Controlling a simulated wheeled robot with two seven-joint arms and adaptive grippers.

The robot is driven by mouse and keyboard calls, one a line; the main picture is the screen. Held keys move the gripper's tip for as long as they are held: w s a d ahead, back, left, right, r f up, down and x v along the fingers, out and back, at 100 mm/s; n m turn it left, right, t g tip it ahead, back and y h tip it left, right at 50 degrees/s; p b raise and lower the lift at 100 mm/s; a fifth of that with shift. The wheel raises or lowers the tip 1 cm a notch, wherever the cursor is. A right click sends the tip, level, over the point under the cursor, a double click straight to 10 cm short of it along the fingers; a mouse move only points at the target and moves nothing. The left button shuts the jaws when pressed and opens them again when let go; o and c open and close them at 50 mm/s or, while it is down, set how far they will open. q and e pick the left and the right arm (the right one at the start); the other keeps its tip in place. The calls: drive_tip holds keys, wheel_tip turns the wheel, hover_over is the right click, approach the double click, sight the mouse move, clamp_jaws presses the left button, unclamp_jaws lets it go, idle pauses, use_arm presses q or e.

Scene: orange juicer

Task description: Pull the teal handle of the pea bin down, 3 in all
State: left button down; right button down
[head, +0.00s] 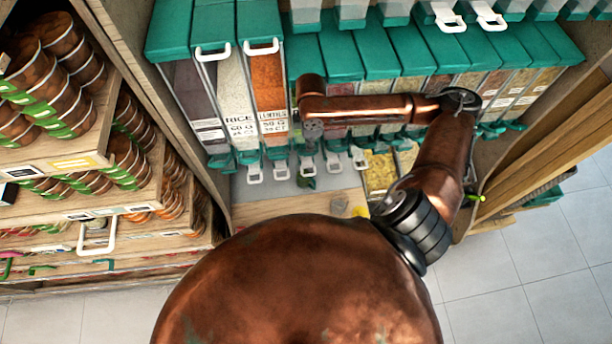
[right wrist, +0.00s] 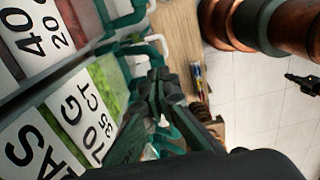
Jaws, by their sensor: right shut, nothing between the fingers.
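In the right wrist view a label ending in "AS" (right wrist: 30,150) fills the lower left, on what looks like the pea bin. Green contents (right wrist: 108,82) show beside it. My right gripper (right wrist: 168,92) is shut and empty, close in front of the bin's outlet, among teal and white handle parts. Whether it touches the teal handle I cannot tell. In the head view the same gripper (head: 308,166) points down at the row of handles under the bins. My forearm and gripper cover most of the bin front there. My left gripper is not in view.
A rice bin (head: 232,95) and an orange-filled bin (head: 268,80) stand left of my gripper. White handles (head: 254,174) hang close by on both sides. A wooden ledge (head: 300,205) lies below. Jar shelves (head: 75,160) stand at left; floor (head: 530,260) is clear at right.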

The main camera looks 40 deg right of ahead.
drive_tip(key=shift+r, duration=0.2)
idle(0.4)
drive_tip(key=s+a+r, duration=0.2)
drive_tip(key=s+r, duration=0.1)
drive_tip(key=r, duration=0.2)
drive_tip(key=shift+s, duration=0.25)
drive_tip(key=shift+f, duration=0.1)
idle(0.4)
